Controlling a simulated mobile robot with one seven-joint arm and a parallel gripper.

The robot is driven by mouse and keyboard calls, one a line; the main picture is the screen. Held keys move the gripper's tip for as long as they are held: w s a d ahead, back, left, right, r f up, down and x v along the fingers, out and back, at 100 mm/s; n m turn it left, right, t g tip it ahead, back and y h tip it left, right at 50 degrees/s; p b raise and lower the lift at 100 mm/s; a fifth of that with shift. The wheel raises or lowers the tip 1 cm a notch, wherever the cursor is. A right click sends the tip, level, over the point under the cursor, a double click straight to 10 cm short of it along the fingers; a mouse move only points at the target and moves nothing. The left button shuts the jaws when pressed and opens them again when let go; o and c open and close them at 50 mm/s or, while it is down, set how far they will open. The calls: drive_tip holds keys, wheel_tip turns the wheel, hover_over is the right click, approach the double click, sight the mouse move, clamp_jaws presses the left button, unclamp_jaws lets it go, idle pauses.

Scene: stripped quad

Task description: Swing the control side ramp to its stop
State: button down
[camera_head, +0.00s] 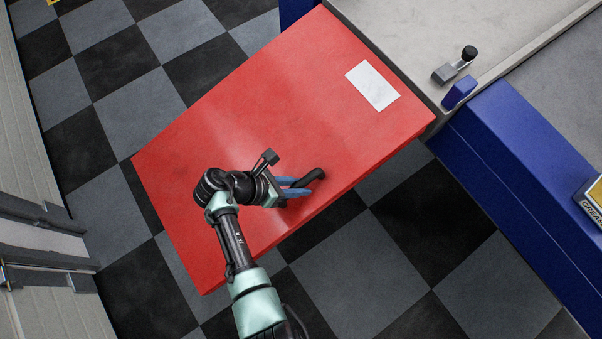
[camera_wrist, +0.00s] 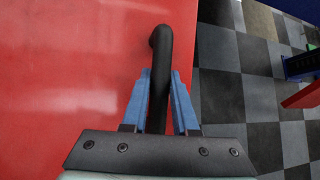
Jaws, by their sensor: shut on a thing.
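The red ramp (camera_head: 270,110) is a large flat panel joined at its upper right to a grey and blue lift structure. A white label (camera_head: 373,85) sits near that joined end. A black handle (camera_head: 312,177) stands on the ramp near its lower right edge. My gripper (camera_head: 298,187) is shut on the handle, with its blue fingers on either side of the bar. In the wrist view the handle (camera_wrist: 160,65) runs between the two fingers (camera_wrist: 160,100), and the red surface (camera_wrist: 70,70) fills the left.
A small latch with a black knob (camera_head: 468,54) and a blue block (camera_head: 459,93) sit on the grey deck. A box marked GREASE (camera_head: 592,200) rests on the blue side at right. Grey shutters or walls (camera_head: 40,240) stand at left. Checkered floor (camera_head: 430,240) is clear below the ramp.

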drive_tip(key=shift+g+y, duration=0.6)
drive_tip(key=shift+y, duration=0.3)
wheel_tip(320, 180, up, 8)
drive_tip(key=p, duration=0.9)
drive_tip(key=shift+s+a+r, duration=0.15)
wheel_tip(320, 180, up, 2)
drive_tip(key=p, duration=0.4)
drive_tip(key=shift+r+g+y, duration=0.25)
drive_tip(key=shift+g+y, duration=0.15)
drive_tip(key=shift+r, duration=0.1)
drive_tip(key=shift+w+d+r, duration=0.15)
drive_tip(key=shift+w+d, duration=0.05)
drive_tip(key=shift+w, duration=0.2)
drive_tip(key=c, duration=1.1)
unclamp_jaws()
drive_tip(key=o, duration=0.4)
drive_tip(key=shift+s, duration=0.2)
drive_tip(key=shift+a, duration=0.1)
